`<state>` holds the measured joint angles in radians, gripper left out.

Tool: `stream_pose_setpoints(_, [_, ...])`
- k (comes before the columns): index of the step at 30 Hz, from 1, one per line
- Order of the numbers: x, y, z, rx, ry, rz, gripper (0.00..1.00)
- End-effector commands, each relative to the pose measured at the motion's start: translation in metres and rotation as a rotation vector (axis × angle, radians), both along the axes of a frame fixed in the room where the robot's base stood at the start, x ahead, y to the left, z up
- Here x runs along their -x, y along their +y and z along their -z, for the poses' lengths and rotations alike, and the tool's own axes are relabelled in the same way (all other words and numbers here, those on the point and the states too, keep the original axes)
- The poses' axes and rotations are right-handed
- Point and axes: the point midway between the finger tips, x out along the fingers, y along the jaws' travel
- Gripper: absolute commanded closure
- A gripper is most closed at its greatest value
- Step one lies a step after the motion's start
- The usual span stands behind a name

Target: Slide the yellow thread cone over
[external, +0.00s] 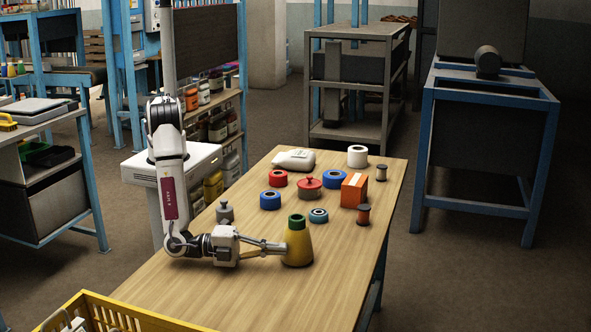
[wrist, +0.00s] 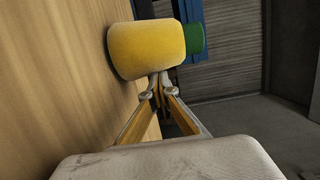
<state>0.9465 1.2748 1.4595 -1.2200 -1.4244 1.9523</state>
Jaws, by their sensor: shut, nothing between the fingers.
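The yellow thread cone (external: 297,247) with a green top stands upright on the wooden table, near its front half. My gripper (external: 284,248) reaches in low from the left, its fingertips at the cone's left side. In the wrist view the yellow cone (wrist: 147,50) lies just beyond the fingertips, its green top to the right. My gripper (wrist: 158,91) is shut with nothing between its fingers. The tips look against or very near the cone's side; exact contact cannot be told.
A blue-and-grey roll (external: 318,216) is just behind the cone, and a grey knobbed weight (external: 225,212) is behind my forearm. A yellow crate (external: 125,316) is at front left. The table right of the cone is clear.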

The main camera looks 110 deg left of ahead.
Motion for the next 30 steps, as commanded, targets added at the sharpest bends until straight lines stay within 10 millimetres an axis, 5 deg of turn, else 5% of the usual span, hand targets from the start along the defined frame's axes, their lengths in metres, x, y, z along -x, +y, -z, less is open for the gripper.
stream_pose_setpoints(21, [0.0, 0.085, 0.0, -0.002, 0.001, -0.002, 1.0])
stream_pose_setpoints(30, [0.0, 0.092, 0.0, 0.0, 0.001, 0.0, 1.0])
